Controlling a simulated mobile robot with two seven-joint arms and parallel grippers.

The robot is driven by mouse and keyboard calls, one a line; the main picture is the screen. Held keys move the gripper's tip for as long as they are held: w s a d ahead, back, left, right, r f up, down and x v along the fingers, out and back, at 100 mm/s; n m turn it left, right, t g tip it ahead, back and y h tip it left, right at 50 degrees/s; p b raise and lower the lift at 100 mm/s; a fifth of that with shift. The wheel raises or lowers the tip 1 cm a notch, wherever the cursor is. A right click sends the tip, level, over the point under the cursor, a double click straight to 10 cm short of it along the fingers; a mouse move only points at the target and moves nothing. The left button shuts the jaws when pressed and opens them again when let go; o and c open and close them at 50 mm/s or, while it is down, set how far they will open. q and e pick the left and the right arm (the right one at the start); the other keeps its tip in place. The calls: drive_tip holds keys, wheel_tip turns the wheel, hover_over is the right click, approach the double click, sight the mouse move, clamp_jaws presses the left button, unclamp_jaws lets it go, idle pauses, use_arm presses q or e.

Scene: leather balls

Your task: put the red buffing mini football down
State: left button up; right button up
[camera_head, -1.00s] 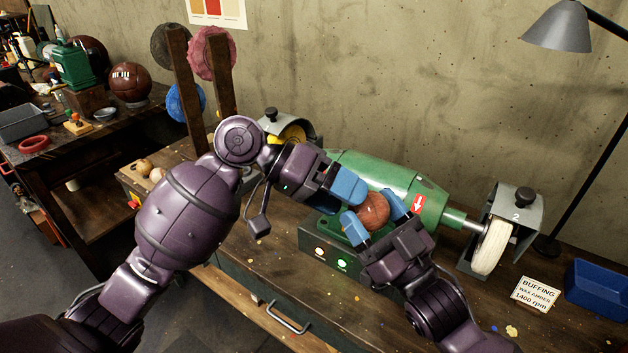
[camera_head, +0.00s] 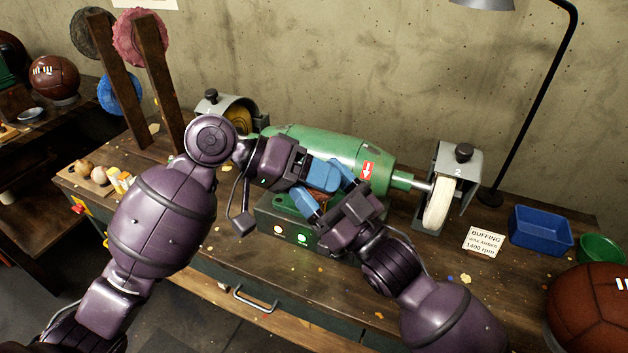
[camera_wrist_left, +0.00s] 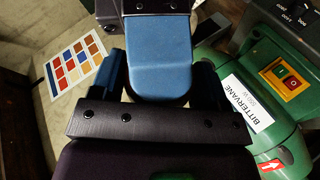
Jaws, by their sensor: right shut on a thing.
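The red mini football (camera_head: 317,196) is a reddish-brown ball, mostly hidden in the head view, with only a small patch showing among the blue fingers. My right gripper (camera_head: 325,192) is shut on it, one finger on each side, in front of the green buffing machine. My left gripper (camera_head: 323,176) comes in from the left, its blue finger over the ball and between the right gripper's fingers. Whether it grips the ball cannot be seen. In the left wrist view a broad blue finger (camera_wrist_left: 160,55) hides the ball.
The green buffing machine (camera_head: 330,147) stands close behind the grippers, with a white wheel (camera_head: 438,204) at its right. A sign (camera_head: 482,241), a blue tray (camera_head: 541,231), a green bowl (camera_head: 600,248) and a large brown ball (camera_head: 592,308) are on the right. Bare bench lies in front of the sign.

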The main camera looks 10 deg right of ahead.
use_arm(q)
drive_tip(key=shift+c, duration=1.2)
use_arm(e)
drive_tip(key=shift+r, duration=0.1)
use_arm(q)
drive_tip(key=shift+c, duration=0.5)
use_arm(e)
drive_tip(key=o, duration=0.9)
drive_tip(key=shift+s, duration=0.1)
drive_tip(key=shift+a, duration=0.1)
